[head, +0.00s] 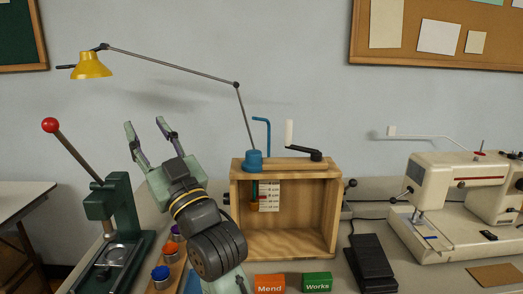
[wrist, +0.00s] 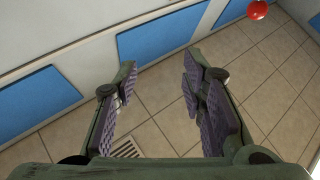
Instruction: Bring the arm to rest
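My gripper (head: 145,130) is raised above the table in the head view, left of the wooden box, with its fingers pointing up and to the left. The fingers are spread apart with nothing between them. In the wrist view my gripper (wrist: 158,90) also shows two separate fingers with purple ridged pads. Beyond them are floor tiles (wrist: 160,125) and a wall with blue panels (wrist: 165,32). My arm hides part of the table and the box's left side.
A green press (head: 110,215) with a red-knobbed lever (head: 50,125) stands left of my gripper. A wooden box (head: 285,165) with a crank, a yellow lamp (head: 92,66) and a sewing machine (head: 450,190) are around. Small pots (head: 160,274) sit near my arm. Air above the table's right is fairly clear.

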